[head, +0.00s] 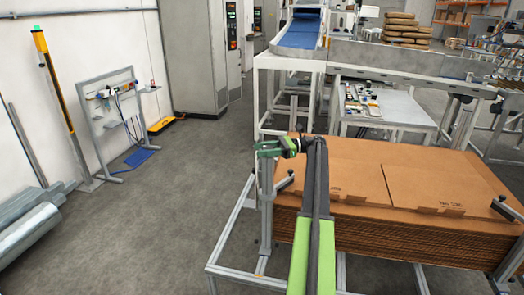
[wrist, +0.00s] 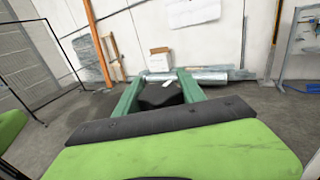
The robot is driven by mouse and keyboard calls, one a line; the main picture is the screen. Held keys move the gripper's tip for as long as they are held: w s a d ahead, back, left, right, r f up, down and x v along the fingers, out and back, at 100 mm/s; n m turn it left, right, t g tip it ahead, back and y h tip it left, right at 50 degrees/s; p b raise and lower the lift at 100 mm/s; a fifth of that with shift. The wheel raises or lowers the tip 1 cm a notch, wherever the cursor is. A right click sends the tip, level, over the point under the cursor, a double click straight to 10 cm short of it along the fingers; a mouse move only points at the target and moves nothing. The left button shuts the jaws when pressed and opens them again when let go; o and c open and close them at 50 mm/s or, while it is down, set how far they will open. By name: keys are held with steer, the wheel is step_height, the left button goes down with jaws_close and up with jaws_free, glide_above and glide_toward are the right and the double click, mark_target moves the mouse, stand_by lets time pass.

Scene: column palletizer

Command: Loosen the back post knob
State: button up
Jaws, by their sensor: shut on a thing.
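My gripper (head: 266,149) is at the top of a grey metal post (head: 267,205) at the left edge of the cardboard stack in the head view. In the wrist view its two green fingers (wrist: 158,84) are on either side of a black knob (wrist: 160,96), and they are shut on it. In the head view the fingers hide this knob. Another black knob or handle (head: 285,182) sits lower, just right of the post.
The stack of flat cardboard (head: 430,170) fills the right side, with another black knob (head: 503,205) at its right. A conveyor (head: 300,35) and a table stand behind.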

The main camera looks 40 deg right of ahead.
steer(key=o, duration=1.4)
